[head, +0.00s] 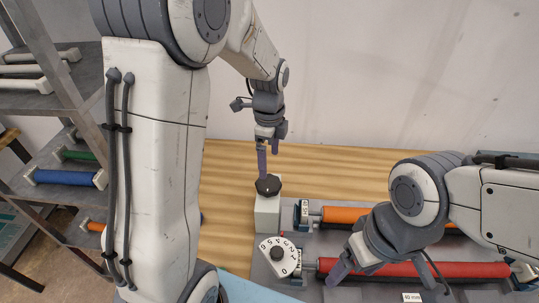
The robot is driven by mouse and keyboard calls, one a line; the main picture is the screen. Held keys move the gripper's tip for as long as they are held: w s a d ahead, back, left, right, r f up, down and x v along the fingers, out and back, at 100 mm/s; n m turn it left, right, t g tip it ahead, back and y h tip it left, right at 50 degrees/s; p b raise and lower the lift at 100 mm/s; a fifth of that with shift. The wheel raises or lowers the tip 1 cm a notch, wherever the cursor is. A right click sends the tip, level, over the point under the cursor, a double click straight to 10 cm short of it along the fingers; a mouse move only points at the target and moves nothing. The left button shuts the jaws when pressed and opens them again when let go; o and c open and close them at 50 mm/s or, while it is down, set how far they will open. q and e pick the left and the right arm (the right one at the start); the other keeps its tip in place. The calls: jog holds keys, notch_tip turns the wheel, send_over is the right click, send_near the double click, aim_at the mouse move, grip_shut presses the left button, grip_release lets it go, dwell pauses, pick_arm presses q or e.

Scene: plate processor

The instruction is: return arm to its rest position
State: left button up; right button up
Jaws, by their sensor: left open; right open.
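My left arm comes in from the left and reaches down over the wooden table. My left gripper (269,158) is open, its fingers pointing down just above or at the black knob (268,186) on a white box (267,215); I cannot tell whether they touch. My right arm comes in from the right. My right gripper (384,275) is open, low over the plate processor (262,270), in front of its red roller (392,269). Part of the rollers is hidden behind my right arm.
A white dial (279,254) with numbers sits at the processor's left end. An orange roller (346,215) lies behind the red one. A shelf rack (45,110) with several rollers, one blue (66,177), stands at left. The wooden tabletop (325,165) is clear behind the processor.

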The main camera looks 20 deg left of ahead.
pick_arm(q)
jog(key=shift+r, duration=0.95)
